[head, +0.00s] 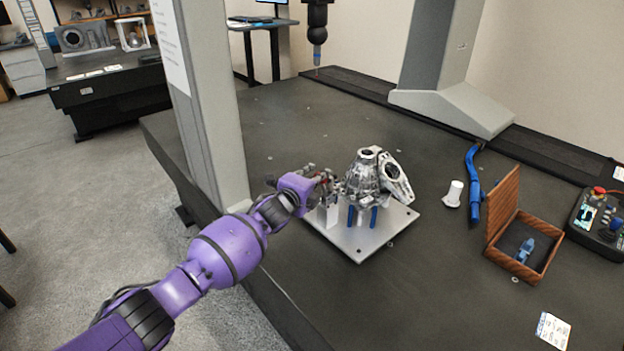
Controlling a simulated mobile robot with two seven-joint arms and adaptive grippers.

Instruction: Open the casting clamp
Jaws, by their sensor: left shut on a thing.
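A silver metal casting (365,178) stands on blue posts on a square metal plate (350,240) on the dark granite table. At the casting's left side is the clamp, with a pale upright block (331,212) and a red part (322,182). My left gripper (318,183) reaches in from the left and is shut on the clamp's red part. The fingers and the clamp overlap, so the exact grip and the clamp's position are hard to see. My right gripper is not in view.
A grey gantry column (205,110) stands close to my left arm. A probe (318,45) hangs over the far table. To the right are a white cylinder (453,194), a blue tube (473,175), an open wooden box (540,262) and a control pendant (597,222).

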